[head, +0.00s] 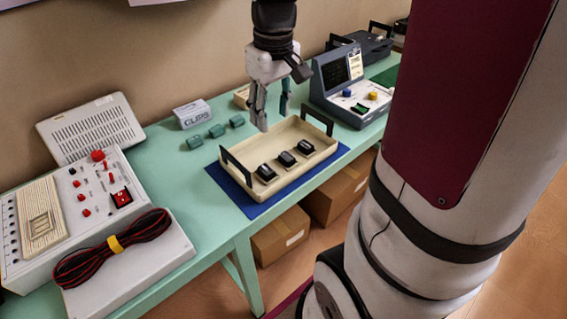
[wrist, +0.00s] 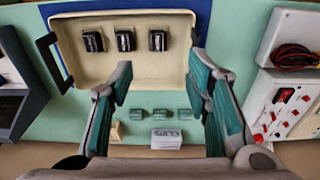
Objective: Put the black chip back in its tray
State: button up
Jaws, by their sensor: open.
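The cream tray (head: 300,172) has black handles and sits on a blue mat (head: 238,201) on the green table. Three black chips lie in a row inside it: the left (head: 266,172), middle (head: 286,158) and right (head: 305,146). The wrist view also shows them (wrist: 126,40) at the top, in the tray (wrist: 75,67). My gripper (head: 273,115) is open and empty, pointing down above the tray's back side. Its fingers (wrist: 161,68) frame bare tray and table in the wrist view.
Three small teal blocks (head: 217,131) stand behind the tray, near a box marked CLIPS (head: 192,113). A grey console (head: 352,85) stands right of the tray. A white panel (head: 80,205) and a coiled cable (head: 112,248) are at left. Green tabletop between is clear.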

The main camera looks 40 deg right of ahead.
jog(key=s+a+r+t, duration=0.1)
jog(key=s+a+r, duration=0.1)
jog(key=s+a, duration=0.3)
jog(key=s+a+r+t, duration=0.1)
jog(key=s+a, duration=0.5)
jog(key=s, duration=0.6)
jog(key=shift+s+a+r, duration=0.3)
jog(key=shift+s+r, duration=0.1)
jog(key=shift+r, duration=0.25)
jog(key=shift+r, duration=0.1)
